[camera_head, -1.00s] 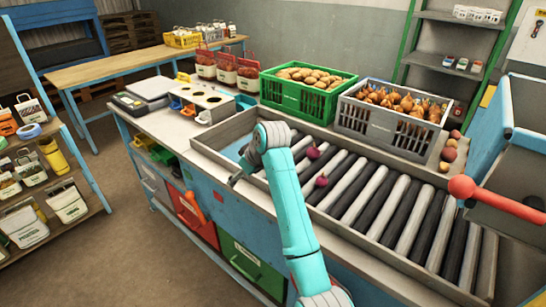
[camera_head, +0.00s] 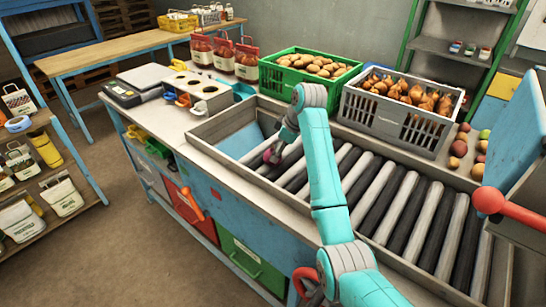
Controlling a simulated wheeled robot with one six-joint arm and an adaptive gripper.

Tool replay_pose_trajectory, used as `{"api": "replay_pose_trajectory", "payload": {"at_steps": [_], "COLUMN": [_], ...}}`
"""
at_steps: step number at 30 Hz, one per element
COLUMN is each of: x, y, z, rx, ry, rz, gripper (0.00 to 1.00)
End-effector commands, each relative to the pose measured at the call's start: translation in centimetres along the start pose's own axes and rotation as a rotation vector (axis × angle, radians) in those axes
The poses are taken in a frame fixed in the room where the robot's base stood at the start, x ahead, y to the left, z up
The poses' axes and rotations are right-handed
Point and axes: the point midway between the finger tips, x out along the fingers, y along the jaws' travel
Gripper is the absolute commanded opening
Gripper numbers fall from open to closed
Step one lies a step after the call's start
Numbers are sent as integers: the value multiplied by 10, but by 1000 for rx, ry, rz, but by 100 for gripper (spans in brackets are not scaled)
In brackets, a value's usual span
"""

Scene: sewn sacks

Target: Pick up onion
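My teal arm covers part of the rollers, and no second purple onion is visible. A grey crate (camera_head: 385,125) behind the conveyor holds several brown onions (camera_head: 412,93).
A green crate (camera_head: 290,82) of potatoes stands left of the grey crate. Several loose round vegetables (camera_head: 458,149) lie right of it. A red-knobbed lever (camera_head: 489,200) stands at the right. A scale (camera_head: 137,86) and red-topped bags (camera_head: 223,54) are at the left.

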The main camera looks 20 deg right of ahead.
Motion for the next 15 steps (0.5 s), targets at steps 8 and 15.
{"api": "replay_pose_trajectory", "payload": {"at_steps": [8, 15], "x": [37, 51], "y": [0, 1], "z": [-4, -4], "rx": [1, 1], "ry": [-3, -1], "rz": [-4, -1], "gripper": [96, 96]}}
